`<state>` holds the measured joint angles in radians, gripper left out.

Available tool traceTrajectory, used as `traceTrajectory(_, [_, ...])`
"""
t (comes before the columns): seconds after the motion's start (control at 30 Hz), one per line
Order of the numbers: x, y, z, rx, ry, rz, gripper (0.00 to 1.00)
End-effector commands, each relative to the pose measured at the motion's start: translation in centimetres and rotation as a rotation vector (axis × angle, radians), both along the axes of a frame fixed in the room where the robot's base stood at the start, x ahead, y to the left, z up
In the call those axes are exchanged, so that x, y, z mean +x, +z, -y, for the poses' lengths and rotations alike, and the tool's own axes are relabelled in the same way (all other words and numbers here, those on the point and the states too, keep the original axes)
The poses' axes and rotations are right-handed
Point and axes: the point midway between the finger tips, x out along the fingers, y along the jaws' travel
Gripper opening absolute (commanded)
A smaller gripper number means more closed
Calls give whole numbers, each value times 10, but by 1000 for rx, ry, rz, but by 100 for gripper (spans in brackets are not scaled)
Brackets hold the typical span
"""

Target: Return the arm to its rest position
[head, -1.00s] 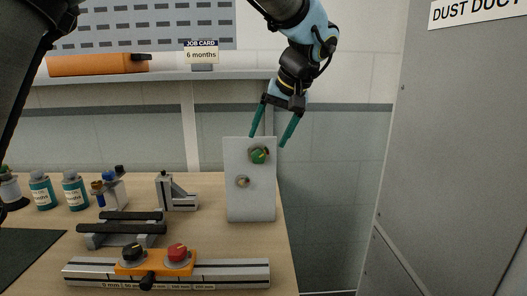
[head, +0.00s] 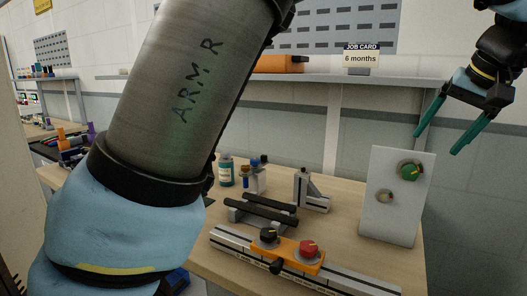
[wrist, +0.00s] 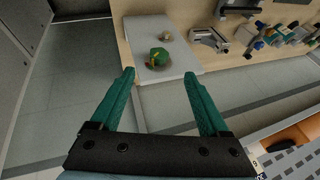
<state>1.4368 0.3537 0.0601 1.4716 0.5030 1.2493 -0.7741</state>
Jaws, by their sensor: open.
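My gripper (head: 445,131) is at the upper right in the head view, with its two green fingers spread and nothing between them. It hangs in the air above and beside a light grey upright panel (head: 389,225). The panel carries a green knob (head: 409,172) near its top and a small metal knob (head: 384,196) lower down. In the wrist view my gripper (wrist: 158,78) is also open and empty. The green knob (wrist: 159,57) shows beyond the fingertips, apart from them. A large link of my arm fills the left of the head view and hides part of the bench.
The bench (head: 212,251) holds a rail with an orange block (head: 283,255) bearing black and red knobs, a black-topped clamp (head: 262,213), an angle bracket (head: 311,189) and bottles (head: 226,173). A shelf (head: 325,78) with a job card runs behind. Floor (wrist: 61,100) lies beside the bench.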

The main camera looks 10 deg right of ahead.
Motion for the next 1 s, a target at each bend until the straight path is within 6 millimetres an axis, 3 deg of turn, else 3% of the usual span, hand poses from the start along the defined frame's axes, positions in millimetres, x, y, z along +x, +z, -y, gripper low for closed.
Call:
traceTrajectory(0.17, [50, -25, -42, 22, 48, -56, 79])
traceTrajectory(0.3, [104, -61, -109, 32, 111, -143, 79])
traceTrajectory(0.5, [151, -112, -219, -1, 216, -256, 79])
traceTrajectory(0.73, [157, -161, -345, -84, 365, -340, 79])
traceTrajectory(0.9, [135, -191, -425, -155, 490, -367, 79])
traceTrajectory(1.0, [119, -204, -458, -186, 550, -368, 79])
